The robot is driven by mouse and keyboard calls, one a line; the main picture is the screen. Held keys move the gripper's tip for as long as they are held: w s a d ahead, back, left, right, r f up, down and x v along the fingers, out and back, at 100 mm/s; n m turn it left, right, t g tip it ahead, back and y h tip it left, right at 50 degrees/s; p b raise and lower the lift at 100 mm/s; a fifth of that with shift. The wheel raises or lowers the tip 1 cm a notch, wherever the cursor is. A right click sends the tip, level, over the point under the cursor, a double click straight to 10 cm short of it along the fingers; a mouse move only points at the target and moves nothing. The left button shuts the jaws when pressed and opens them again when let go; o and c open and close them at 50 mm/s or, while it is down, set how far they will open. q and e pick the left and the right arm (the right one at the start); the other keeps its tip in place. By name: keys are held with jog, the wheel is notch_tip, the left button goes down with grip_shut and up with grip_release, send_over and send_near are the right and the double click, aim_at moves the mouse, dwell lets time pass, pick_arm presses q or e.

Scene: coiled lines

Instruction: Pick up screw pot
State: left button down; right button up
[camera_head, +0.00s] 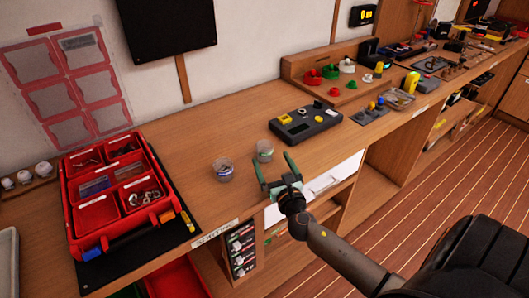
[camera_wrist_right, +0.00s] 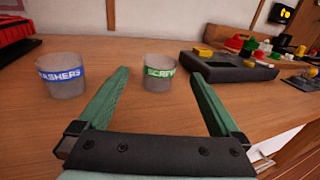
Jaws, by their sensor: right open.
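The screw pot (camera_head: 264,150) is a small clear cup with a green label, standing upright on the wooden bench. In the right wrist view the screw pot (camera_wrist_right: 160,75) stands ahead, beyond my fingertips and between their lines. A similar washers pot (camera_head: 223,170) with a blue label stands just left of it, and it also shows in the right wrist view (camera_wrist_right: 63,76). My right gripper (camera_head: 274,170) is open and empty at the bench's front edge, its green fingers pointing toward the screw pot. My left gripper is not in view.
A red compartment organizer (camera_head: 70,205) with small parts sits on a dark mat at left. A dark grey device (camera_head: 306,125) with a yellow block is right of the pots. The bench (camera_head: 195,130) behind the pots is clear.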

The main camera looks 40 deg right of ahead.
aim_at(267, 151)
jog(key=x, duration=0.5)
jog(key=shift+s, duration=0.1)
jog(key=c, duration=1.5)
jog(key=shift+o, duration=0.2)
